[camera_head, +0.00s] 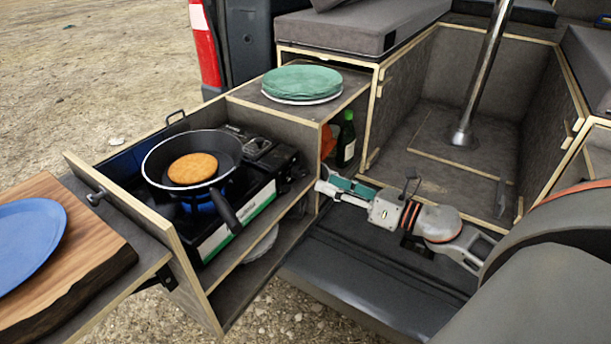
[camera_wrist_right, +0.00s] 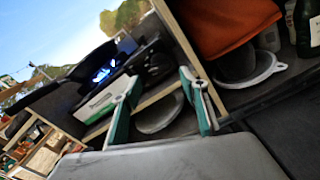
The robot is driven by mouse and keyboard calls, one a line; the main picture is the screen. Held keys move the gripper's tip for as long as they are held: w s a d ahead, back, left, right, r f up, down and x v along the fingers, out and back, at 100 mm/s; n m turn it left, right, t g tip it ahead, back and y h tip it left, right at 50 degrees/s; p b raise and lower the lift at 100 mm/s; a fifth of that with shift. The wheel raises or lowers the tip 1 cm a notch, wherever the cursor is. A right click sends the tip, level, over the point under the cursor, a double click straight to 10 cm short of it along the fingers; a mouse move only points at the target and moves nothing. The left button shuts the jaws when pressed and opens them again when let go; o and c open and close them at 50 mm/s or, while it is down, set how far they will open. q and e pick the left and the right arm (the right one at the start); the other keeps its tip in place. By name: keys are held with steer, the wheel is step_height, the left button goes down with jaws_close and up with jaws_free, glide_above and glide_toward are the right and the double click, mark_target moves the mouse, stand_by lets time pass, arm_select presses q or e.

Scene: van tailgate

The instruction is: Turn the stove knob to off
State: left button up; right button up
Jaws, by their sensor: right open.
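The camping stove (camera_head: 238,226) stands in the pull-out drawer, with a green-and-white label on its side. A black pan (camera_head: 222,172) with a round golden pancake (camera_head: 193,168) sits on it. Blue flame (camera_wrist_right: 103,73) shows under the pan in the right wrist view. The knob cannot be made out clearly; the stove's dark right end (camera_head: 285,160) is in shadow. My right gripper (camera_head: 325,186) is open and empty, to the right of the stove and apart from it. Its teal-padded fingers (camera_wrist_right: 160,80) point toward the stove's end. My left gripper is not in view.
Green plates (camera_head: 302,82) lie on the cabinet top. A dark green bottle (camera_head: 346,140) and an orange item (camera_head: 328,142) stand in the cabinet opening beside my right gripper. A blue plate (camera_head: 28,238) lies on the wooden board (camera_head: 95,255). A metal pole (camera_head: 485,75) stands in the van.

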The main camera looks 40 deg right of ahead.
mark_target(306, 174)
steer(key=x, duration=0.4)
steer(key=shift+w+a+r+p, duration=0.1)
steer(key=shift+w+r+p, duration=0.05)
steer(key=shift+w+p, duration=0.2)
steer(key=shift+w+a, duration=0.25)
steer(key=shift+w, duration=0.35)
steer(key=shift+c, duration=0.4)
steer(key=c, duration=1)
